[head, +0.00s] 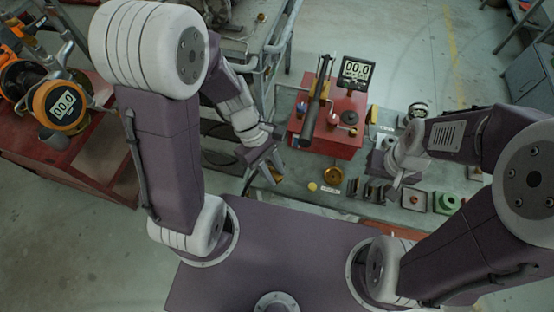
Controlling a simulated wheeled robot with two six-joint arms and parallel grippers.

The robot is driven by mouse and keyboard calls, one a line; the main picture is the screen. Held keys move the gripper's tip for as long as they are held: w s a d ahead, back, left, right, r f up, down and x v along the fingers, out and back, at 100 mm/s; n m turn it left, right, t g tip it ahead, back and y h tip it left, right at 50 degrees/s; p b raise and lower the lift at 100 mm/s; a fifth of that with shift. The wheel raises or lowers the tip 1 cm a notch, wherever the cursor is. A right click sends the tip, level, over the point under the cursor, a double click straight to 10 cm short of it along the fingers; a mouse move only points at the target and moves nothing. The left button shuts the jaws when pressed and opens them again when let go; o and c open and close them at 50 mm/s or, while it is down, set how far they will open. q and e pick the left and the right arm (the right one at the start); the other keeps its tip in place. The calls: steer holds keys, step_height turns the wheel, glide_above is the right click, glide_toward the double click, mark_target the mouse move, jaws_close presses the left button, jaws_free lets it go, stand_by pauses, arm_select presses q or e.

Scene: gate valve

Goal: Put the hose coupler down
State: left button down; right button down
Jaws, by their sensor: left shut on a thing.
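My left gripper (268,168) is over the left part of the workbench, left of the red box. It is shut on a small brass-coloured piece, the hose coupler (276,174), which shows only in part at the fingers. I cannot tell whether the coupler touches the bench (345,207). My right gripper (396,178) is over the bench to the right of the red box. Its fingers are small and partly hidden by its own wrist, so its opening is unclear.
A brass round part (333,175), a yellow disc (312,187), small blocks and a green part (446,203) crowd the bench. Grey pipes (282,45) stand behind the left gripper.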

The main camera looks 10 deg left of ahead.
arm_select(q)
steer(key=w+f, duration=0.1)
steer(key=w, duration=0.1)
steer(key=w+f, duration=0.1)
steer(key=w, duration=0.1)
steer(key=w+f, duration=0.2)
steer(key=shift+w+a+f, duration=0.1)
steer(key=shift+w+a, duration=0.2)
steer(key=shift+a, duration=0.05)
step_height(320, 180, down, 4)
steer(key=shift+s+r+b, duration=0.1)
steer(key=shift+r+b, duration=0.05)
steer(key=shift+b, duration=0.35)
steer(key=shift+f, duration=0.2)
arm_select(e)
steer(key=shift+f, duration=0.8)
arm_select(q)
steer(key=shift+f, duration=0.3)
steer(key=c, duration=1.2)
jaws_free()
steer(key=shift+o, duration=0.2)
arm_select(e)
steer(key=shift+f, duration=0.2)
